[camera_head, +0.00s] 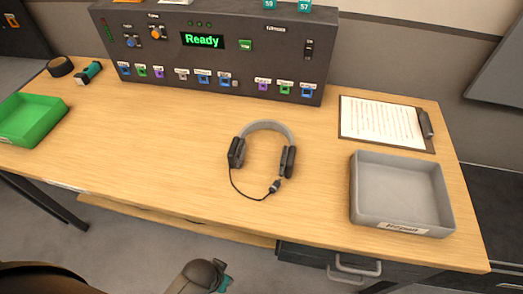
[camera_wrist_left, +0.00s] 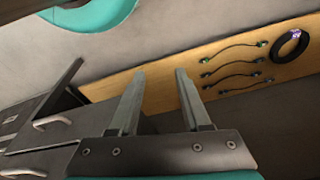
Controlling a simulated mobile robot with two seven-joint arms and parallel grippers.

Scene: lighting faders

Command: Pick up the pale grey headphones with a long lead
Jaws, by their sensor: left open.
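The pale grey headphones (camera_head: 266,125) lie on the wooden table (camera_head: 180,150), near its middle in the head view. The grey headband arches toward the console, and the two dark ear cups are nearer me. A thin dark lead (camera_head: 240,192) curves from the left cup to a dark plug (camera_head: 275,187) below the right cup. My left gripper (camera_wrist_left: 160,95) shows in the left wrist view with its two grey fingers apart and nothing between them. The headphones are not in that view. My right gripper is not in view.
A grey labelled tray (camera_head: 402,229) and a clipboard (camera_head: 385,122) are right of the headphones. A green tray (camera_head: 55,105) stands far left. A console (camera_head: 215,75) reading "Ready" stands behind. Several cables (camera_wrist_left: 238,70) and a black coil (camera_wrist_left: 290,50) show beyond my left gripper.

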